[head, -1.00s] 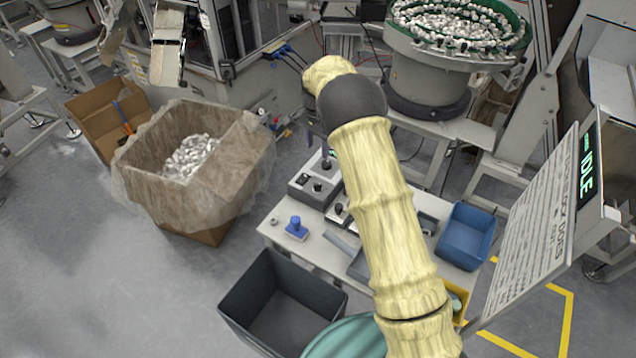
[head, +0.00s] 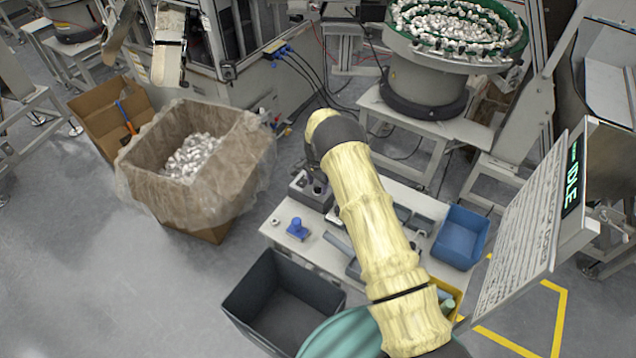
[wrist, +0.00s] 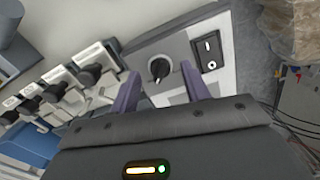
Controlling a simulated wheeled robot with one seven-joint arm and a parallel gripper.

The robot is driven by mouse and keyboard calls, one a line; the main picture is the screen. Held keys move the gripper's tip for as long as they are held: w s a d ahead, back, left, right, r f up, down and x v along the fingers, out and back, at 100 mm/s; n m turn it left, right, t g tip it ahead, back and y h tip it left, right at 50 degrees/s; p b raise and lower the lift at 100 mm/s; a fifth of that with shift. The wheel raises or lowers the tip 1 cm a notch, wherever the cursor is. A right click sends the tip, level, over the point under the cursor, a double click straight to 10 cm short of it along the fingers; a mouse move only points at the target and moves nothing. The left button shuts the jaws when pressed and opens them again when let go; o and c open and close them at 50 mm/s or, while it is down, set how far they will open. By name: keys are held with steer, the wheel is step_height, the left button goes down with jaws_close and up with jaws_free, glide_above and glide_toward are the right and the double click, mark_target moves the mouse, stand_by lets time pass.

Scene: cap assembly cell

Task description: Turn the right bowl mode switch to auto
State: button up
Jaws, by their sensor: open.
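I cannot read any label that tells whether this knob is the right bowl mode switch. My gripper (wrist: 160,74) is open, with one purple finger on each side of the knob in the picture. I cannot tell how far the fingertips are above the box, and no contact shows.
Several smaller boxes with black knobs (wrist: 88,75) stand left of the gripper in the wrist view. On the table are a blue-handled stamp-like piece (head: 297,229) and a blue bin (head: 462,237). A dark crate (head: 282,303) stands in front.

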steer(key=shift+f, duration=0.55)
steer(key=c, duration=1)
